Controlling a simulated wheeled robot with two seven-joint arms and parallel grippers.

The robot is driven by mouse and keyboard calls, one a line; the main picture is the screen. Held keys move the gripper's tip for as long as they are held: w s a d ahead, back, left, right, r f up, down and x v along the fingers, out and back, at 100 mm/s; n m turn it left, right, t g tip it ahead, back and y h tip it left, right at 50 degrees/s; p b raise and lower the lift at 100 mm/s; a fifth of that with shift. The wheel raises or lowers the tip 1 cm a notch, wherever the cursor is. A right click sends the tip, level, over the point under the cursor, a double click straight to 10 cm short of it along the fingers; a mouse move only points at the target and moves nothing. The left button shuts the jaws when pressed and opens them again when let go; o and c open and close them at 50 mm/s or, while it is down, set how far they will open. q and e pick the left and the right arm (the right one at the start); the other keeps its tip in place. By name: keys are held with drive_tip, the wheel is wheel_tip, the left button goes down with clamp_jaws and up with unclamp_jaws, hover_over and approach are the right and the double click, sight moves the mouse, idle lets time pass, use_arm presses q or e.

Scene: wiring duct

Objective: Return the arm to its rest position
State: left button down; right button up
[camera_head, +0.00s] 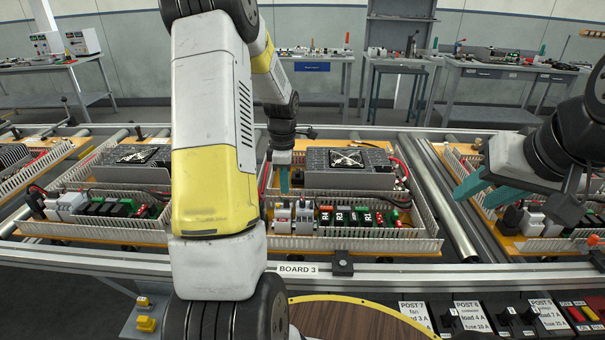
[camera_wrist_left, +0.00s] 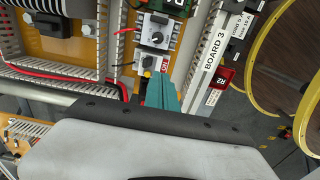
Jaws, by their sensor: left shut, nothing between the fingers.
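My left arm reaches forward from the bottom of the head view. Its gripper (camera_head: 284,181) points down over board 3 (camera_head: 342,243), beside the grey fan box (camera_head: 330,160). Its teal fingers are shut with nothing between them. In the left wrist view the fingers (camera_wrist_left: 160,92) appear close to a white-and-grey module (camera_wrist_left: 154,62) and the board's slotted duct wall; I cannot tell whether they touch. My right gripper (camera_head: 489,193) hangs over the board at the right, its teal fingers apart and empty.
The board 3 label (camera_head: 298,269) is on the conveyor's front rail. Red and black wires run along the ducts. A yellow-rimmed round surface (camera_head: 345,318) and a row of labelled posts (camera_head: 470,317) are in front. Workbenches (camera_head: 500,70) stand at the back.

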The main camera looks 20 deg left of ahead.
use_arm(q)
drive_tip(key=s+d+r+m+t, duration=0.25)
drive_tip(key=s+r+m, duration=0.25)
drive_tip(key=r, duration=0.3)
drive_tip(key=s+d+r+m+t, duration=0.1)
drive_tip(key=s+d+r+m, duration=0.35)
drive_tip(key=r, duration=0.45)
drive_tip(key=s+d+r+m+t+h, duration=0.1)
drive_tip(key=s+d+r+m, duration=0.1)
drive_tip(key=s+m, duration=0.4)
drive_tip(key=s+d+r+m+t+h, duration=0.1)
drive_tip(key=s+d+r+m, duration=0.2)
drive_tip(key=s+m, duration=0.3)
drive_tip(key=shift+s+d+r+t, duration=0.35)
drive_tip(key=shift+s, duration=0.6)
